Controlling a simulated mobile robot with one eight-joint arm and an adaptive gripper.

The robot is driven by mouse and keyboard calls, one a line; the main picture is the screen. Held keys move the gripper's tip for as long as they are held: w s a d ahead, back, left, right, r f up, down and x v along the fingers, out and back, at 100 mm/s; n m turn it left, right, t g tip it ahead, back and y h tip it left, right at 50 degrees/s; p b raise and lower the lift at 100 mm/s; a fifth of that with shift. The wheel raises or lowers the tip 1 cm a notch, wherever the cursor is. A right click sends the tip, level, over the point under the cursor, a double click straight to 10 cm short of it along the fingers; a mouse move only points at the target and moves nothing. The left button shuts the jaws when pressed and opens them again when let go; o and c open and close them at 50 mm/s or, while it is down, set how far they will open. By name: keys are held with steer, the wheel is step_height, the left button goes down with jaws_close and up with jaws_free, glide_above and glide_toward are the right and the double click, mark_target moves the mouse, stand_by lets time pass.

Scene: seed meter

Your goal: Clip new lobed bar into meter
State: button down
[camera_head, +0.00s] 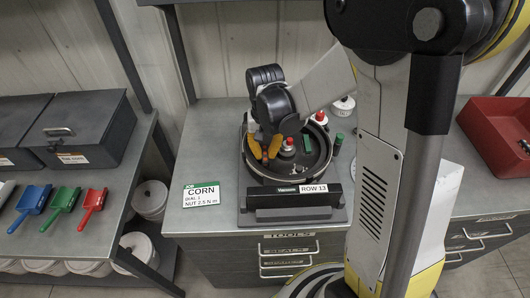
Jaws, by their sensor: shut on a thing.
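The seed meter (245,160) is a round, dark, open housing on the middle bench. I cannot make out a lobed bar.
A red bin (497,130) is at right. Grey boxes (85,128) and coloured scoops (63,197) are on the left bench.

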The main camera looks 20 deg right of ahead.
mark_target(265, 153)
steer(key=shift+f, duration=0.15)
steer(key=shift+f+b, duration=0.3)
steer(key=shift+b, duration=0.15)
steer(key=shift+f+b, duration=0.5)
steer(key=shift+b, duration=0.2)
stand_by(1.4)
steer(key=c, duration=1.4)
jaws_free()
steer(key=shift+c, duration=0.7)
steer(key=shift+r, duration=0.1)
steer(key=shift+r+p, duration=3.5)
steer(key=shift+r, duration=1.25)
